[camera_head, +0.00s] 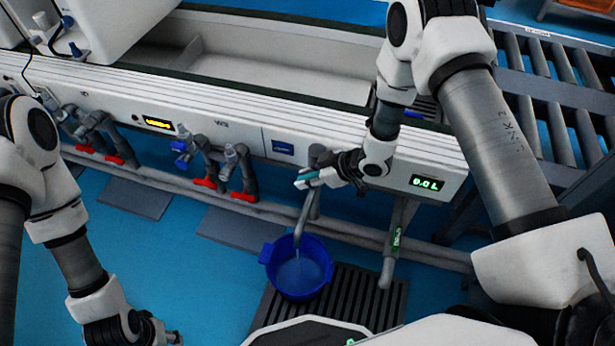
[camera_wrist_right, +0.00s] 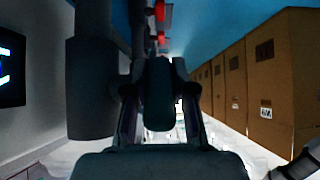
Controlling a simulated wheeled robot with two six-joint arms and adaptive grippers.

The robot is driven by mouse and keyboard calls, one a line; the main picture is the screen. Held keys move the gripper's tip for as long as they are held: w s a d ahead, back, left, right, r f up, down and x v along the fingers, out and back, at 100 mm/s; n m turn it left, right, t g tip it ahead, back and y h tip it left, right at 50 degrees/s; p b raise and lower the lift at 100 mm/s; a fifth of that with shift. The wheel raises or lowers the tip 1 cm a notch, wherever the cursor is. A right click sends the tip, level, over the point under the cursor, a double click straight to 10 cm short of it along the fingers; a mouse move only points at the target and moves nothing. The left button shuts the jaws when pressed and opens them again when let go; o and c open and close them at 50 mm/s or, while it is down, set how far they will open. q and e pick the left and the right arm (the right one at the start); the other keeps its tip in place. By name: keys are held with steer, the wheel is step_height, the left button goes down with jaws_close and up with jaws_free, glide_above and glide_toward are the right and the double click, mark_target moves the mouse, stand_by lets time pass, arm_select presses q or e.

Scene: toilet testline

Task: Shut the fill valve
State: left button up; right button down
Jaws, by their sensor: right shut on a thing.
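The fill valve's teal lever (camera_head: 308,177) sticks out to the left of my right gripper (camera_head: 325,177), in front of the white testline panel. My right gripper is shut on the lever; its fingers hide part of it. In the right wrist view its fingers (camera_wrist_right: 160,115) close around a dark part. A grey spout (camera_head: 303,215) bends down below the lever. A blue bucket (camera_head: 283,278) stands under it, with a pale streak like water inside. My left gripper (camera_head: 160,337) is low at the bottom edge, away from the valve; its jaws are unclear.
A display reading 0.0 L (camera_head: 425,183) is on the panel right of the valve. Several red-handled valves (camera_head: 205,183) line the pipe to the left. The bucket stands on a dark floor grate (camera_head: 385,298). Rollers (camera_head: 560,110) stand at right. Cardboard boxes (camera_wrist_right: 236,85) show in the wrist view.

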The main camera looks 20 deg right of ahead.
steer(key=shift+s+f, duration=0.1)
steer(key=shift+t+y+b, duration=0.45)
steer(key=shift+t+y, duration=0.15)
steer(key=shift+y, duration=0.3)
steer(key=shift+a+t+y+b, duration=0.1)
steer(key=shift+t+y+b, duration=0.65)
steer(key=shift+y, duration=0.25)
steer(key=shift+r+t+y+b, duration=0.2)
steer(key=shift+t+y+b, duration=0.45)
steer(key=shift+y+b, duration=0.35)
steer(key=shift+r+y+b, duration=0.2)
steer(key=shift+y+b, duration=0.1)
steer(key=shift+t, duration=0.3)
steer(key=c, duration=1)
jaws_free()
steer(key=shift+a, duration=0.15)
steer(key=shift+o, duration=0.2)
